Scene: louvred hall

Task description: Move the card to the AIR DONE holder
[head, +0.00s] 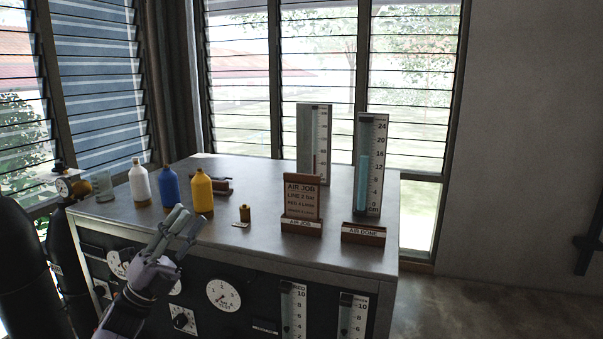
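The brown AIR JOB card (302,197), printed with several lines of text, stands upright in the wooden AIR JOB holder (301,226) on the cabinet top. The AIR DONE holder (363,234), a low wooden block with a white label, stands to its right and holds no card. My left gripper (189,217) is in front of the cabinet's front edge, left of the card and well apart from it. Its two fingers show a gap with nothing between them. My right gripper is not in view.
White (139,184), blue (170,187) and yellow (202,192) bottles stand at the left of the cabinet top (265,184). A small brass weight (245,213) lies between them and the card. Two tall gauges (370,165) stand behind the holders.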

